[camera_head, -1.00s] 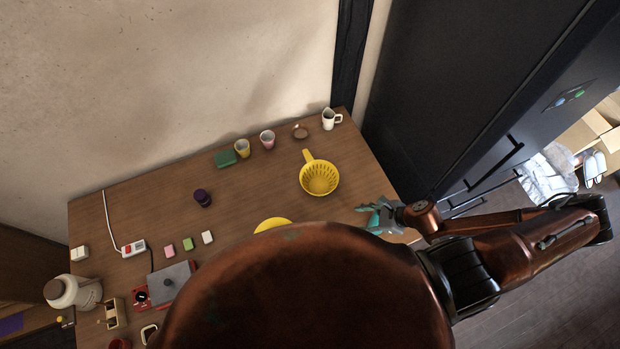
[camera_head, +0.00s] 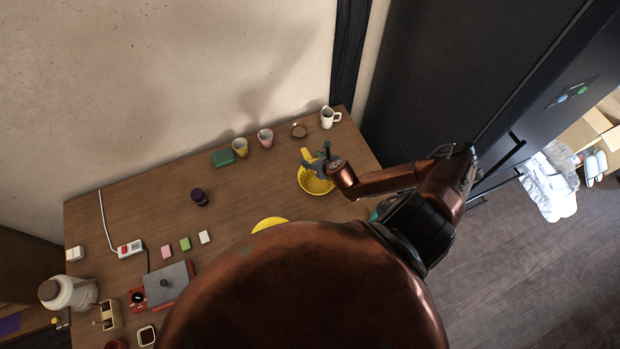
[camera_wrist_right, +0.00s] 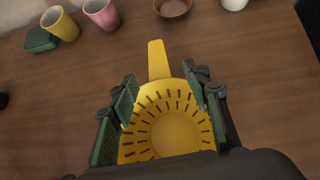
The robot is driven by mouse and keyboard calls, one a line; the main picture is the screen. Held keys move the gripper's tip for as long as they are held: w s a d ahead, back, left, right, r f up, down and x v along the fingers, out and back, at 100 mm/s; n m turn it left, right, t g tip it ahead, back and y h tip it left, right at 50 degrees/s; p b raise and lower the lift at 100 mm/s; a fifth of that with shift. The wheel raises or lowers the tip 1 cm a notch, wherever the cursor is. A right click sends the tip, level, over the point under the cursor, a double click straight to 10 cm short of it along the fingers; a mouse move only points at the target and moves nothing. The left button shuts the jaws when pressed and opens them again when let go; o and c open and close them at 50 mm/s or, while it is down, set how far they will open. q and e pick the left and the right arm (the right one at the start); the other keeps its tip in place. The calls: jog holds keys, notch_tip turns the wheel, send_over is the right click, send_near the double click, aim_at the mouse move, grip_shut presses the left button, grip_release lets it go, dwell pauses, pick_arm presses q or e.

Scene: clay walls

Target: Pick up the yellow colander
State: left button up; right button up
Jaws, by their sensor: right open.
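The yellow colander (camera_head: 316,184) stands on the wooden table near its right end, partly hidden by my right gripper in the head view. In the right wrist view the colander (camera_wrist_right: 166,125) shows its slotted bowl, with its flat handle pointing up the picture. My right gripper (camera_head: 318,163) is over the colander near its handle side. In the wrist view the open fingers of my right gripper (camera_wrist_right: 165,92) are on both sides of the bowl near the handle's base. I cannot tell whether they touch it. My left gripper is not in view.
A brown bowl (camera_head: 299,130), a white mug (camera_head: 329,117), a pink cup (camera_head: 265,138), a yellow cup (camera_head: 240,147) and a green block (camera_head: 223,158) stand behind the colander. Another yellow object (camera_head: 270,223) is partly hidden by my body. A dark cabinet (camera_head: 440,90) stands right of the table.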

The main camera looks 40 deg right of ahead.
aim_at(307, 156)
jog(key=x, duration=0.6)
jog(key=shift+w+f, duration=0.2)
jog(key=shift+w, duration=0.1)
jog(key=shift+c, duration=0.2)
grip_shut()
